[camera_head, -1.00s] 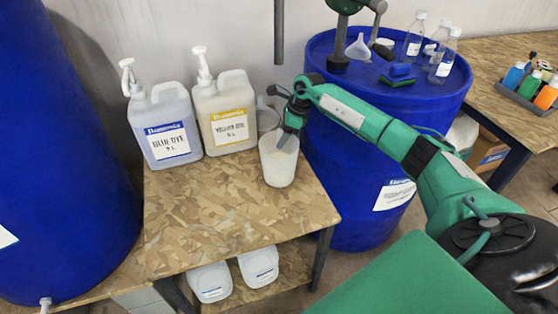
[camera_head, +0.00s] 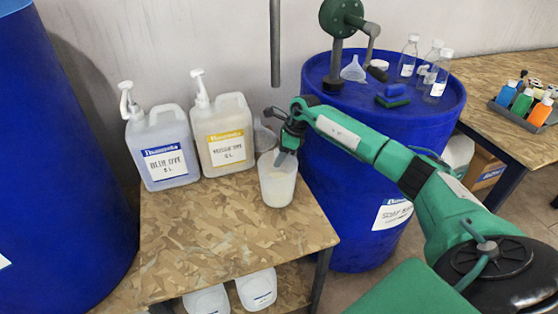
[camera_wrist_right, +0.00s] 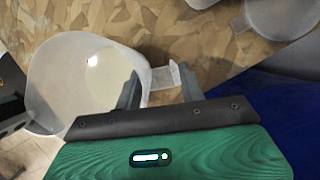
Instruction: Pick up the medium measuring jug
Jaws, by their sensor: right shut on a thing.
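A translucent white measuring jug (camera_head: 277,184) stands upright on the wooden table, near its right edge. My right gripper (camera_head: 283,156) is at the jug's rim on the far side. In the right wrist view the jug (camera_wrist_right: 58,85) shows from above at the left, with its handle (camera_wrist_right: 162,76) between the two fingers of my right gripper (camera_wrist_right: 160,92). The gripper is shut on the handle. My left gripper is not in view.
A blue drum (camera_head: 350,235) stands close on the right, with bottles (camera_head: 438,80) and a funnel (camera_head: 353,70) on top. The table's front (camera_head: 230,235) is clear.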

